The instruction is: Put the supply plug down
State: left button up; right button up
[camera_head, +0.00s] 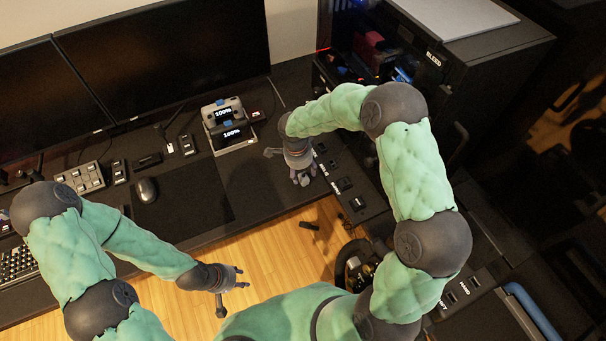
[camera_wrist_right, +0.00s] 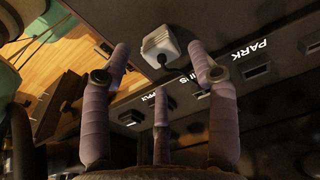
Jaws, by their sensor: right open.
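A pale grey-white plug (camera_wrist_right: 160,45) is in the right wrist view, between and just beyond my right gripper's fingertips, at the edge of the dark labelled panel (camera_wrist_right: 245,75). My right gripper (camera_wrist_right: 160,60) is open, with its fingers spread and a gap on both sides of the plug. In the head view my right gripper (camera_head: 303,178) hangs over the dark desk, and I cannot make out the plug there. My left gripper (camera_head: 236,285) is over the wooden floor, away from the desk, with its fingers apart and nothing visible in it.
The panel has several dark sockets, one beside the word PARK (camera_wrist_right: 257,70). Two 100% displays (camera_head: 230,122) stand behind the desk's middle. Monitors, a mouse (camera_head: 146,190) and a keypad (camera_head: 80,178) are on the left. A dark computer case (camera_head: 440,80) stands close to my right arm.

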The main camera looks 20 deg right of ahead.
notch_tip(320, 180, up, 8)
jog(key=p, duration=0.1)
jog(key=shift+a+f, duration=0.25)
jog(key=shift+a, duration=0.2)
